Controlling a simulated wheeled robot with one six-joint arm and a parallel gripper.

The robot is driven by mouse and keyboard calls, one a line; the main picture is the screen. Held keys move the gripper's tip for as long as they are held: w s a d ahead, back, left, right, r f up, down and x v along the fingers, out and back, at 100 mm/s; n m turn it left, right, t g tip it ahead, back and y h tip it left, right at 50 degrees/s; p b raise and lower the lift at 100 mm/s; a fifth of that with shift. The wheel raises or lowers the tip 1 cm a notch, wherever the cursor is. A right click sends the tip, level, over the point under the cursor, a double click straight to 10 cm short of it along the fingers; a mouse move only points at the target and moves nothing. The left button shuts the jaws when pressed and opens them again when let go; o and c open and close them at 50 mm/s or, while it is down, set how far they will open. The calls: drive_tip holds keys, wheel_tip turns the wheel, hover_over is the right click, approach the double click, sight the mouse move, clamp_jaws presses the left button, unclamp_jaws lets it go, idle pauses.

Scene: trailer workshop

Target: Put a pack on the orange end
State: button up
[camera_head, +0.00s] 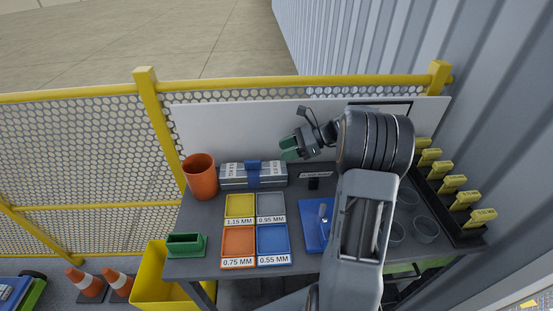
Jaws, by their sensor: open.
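An orange tray (238,243) labelled 0.75 MM lies at the front left of a group of coloured trays on the dark bench. An orange cup (200,176) stands at the bench's back left. A grey case (234,176) with a blue band lies to the right of the cup. Several yellow labelled pieces (453,181) stand in a dark rack at the right edge. I cannot tell which things are the packs. My gripper (289,148), with green fingertips, is open and empty above the back of the bench, right of the grey case.
Yellow (240,206), grey (270,206) and blue (273,240) trays adjoin the orange one. A green holder (186,245) is at the front left. A blue board (313,230) and clear cups (425,229) lie right, partly behind my arm. A white panel (225,127) backs the bench.

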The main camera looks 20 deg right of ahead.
drive_tip(key=s+a+n+h, duration=0.5)
drive_tip(key=s+n+h, duration=0.1)
drive_tip(key=s+n, duration=0.3)
drive_tip(key=s+a+n+g+h, duration=0.1)
drive_tip(key=s+a+n+h, duration=0.4)
drive_tip(key=s+n, duration=0.4)
drive_tip(key=shift+s+a+r+n+h, duration=0.2)
drive_tip(key=shift+s+r+n+h, duration=0.25)
drive_tip(key=shift+n, duration=0.35)
drive_tip(key=shift+s+d+n+t+h, duration=0.1)
drive_tip(key=shift+s+n+t+h, duration=0.3)
drive_tip(key=shift+n, duration=0.6)
drive_tip(key=shift+f, duration=0.1)
